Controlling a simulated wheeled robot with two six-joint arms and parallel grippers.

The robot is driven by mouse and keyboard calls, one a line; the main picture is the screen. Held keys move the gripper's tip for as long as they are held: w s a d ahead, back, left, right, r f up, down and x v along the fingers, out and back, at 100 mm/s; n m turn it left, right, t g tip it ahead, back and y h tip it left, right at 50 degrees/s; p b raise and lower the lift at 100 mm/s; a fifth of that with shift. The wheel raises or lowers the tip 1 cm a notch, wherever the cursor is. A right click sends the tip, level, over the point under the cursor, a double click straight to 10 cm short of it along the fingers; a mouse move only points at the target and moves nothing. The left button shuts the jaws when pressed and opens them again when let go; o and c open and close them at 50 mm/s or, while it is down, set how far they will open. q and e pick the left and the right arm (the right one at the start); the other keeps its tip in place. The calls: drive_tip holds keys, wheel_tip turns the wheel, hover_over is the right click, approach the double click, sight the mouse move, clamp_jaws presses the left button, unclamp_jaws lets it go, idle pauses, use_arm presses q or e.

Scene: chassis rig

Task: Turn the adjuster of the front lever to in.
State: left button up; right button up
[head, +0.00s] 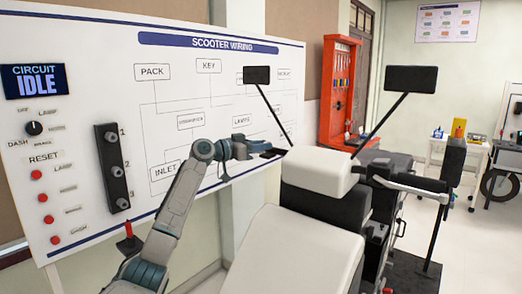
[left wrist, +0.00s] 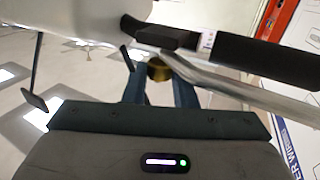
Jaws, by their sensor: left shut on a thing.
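My left gripper (head: 272,152) reaches in front of the wiring board, at the far left side of the scooter's front. In the left wrist view its two blue-grey fingers (left wrist: 158,82) stand on either side of a small brass adjuster (left wrist: 158,70), shut on it. The adjuster sits at the inner end of the silver front lever (left wrist: 235,88), beside a black handlebar grip (left wrist: 250,46). Adjuster and lever are hidden in the head view. I cannot read any in or out mark on the adjuster. My right gripper is not in view.
The white scooter front (head: 318,172) with two mirrors on stalks, left (head: 257,75) and right (head: 411,79), stands close to the gripper. The wiring board (head: 180,90) is behind my left arm.

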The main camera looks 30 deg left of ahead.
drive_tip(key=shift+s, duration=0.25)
use_arm(q)
drive_tip(key=o, duration=1)
drive_tip(key=shift+b+v, duration=2.45)
drive_tip(key=shift+v, duration=2.95)
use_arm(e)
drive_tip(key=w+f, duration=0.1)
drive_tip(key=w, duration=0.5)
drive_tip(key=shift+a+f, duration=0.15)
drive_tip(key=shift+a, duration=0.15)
use_arm(q)
drive_tip(key=shift+f, duration=0.1)
